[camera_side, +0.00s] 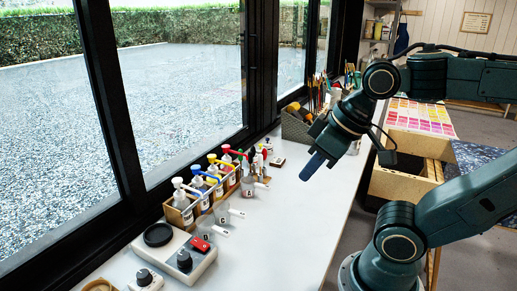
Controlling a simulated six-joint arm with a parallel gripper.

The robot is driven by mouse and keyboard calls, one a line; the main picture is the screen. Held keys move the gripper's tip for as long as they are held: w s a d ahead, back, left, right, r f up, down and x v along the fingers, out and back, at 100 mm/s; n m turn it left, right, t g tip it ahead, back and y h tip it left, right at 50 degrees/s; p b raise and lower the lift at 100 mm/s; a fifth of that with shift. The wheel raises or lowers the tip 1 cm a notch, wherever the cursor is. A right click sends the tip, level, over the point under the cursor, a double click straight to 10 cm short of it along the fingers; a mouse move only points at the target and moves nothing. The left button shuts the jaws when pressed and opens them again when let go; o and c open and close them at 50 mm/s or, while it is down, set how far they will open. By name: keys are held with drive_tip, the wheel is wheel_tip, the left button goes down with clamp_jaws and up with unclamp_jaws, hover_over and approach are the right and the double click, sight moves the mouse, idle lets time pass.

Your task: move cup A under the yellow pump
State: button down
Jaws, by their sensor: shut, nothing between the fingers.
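Cup A (249,190) is a small clear cup with a white handle pointing right. It stands on the white table in front of the rack's far end, near the red pump (227,149). The yellow pump (212,158) stands beside the red one in the wooden rack (188,218), its spout pointing right over the table side. My gripper (309,170) is shut and empty, its dark blue fingers pointing down-left above the table, right of cup A and apart from it. Whether cup A holds anything is too small to tell.
Cup C (222,214) and cup B (206,237) stand nearer along the rack. A device with a black disc (158,234), a knob and a red switch lies in front. Brushes in a box (297,129) stand behind. The table (290,225) is clear on the right.

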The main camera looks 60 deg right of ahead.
drive_tip(key=c, duration=2.1)
unclamp_jaws()
drive_tip(key=o, duration=0.7)
drive_tip(key=shift+w, duration=0.1)
drive_tip(key=g, duration=0.6)
hover_over(264, 185)
drive_tip(key=shift+n, duration=0.3)
wheel_tip(264, 185, down, 18)
drive_tip(key=shift+r, duration=0.15)
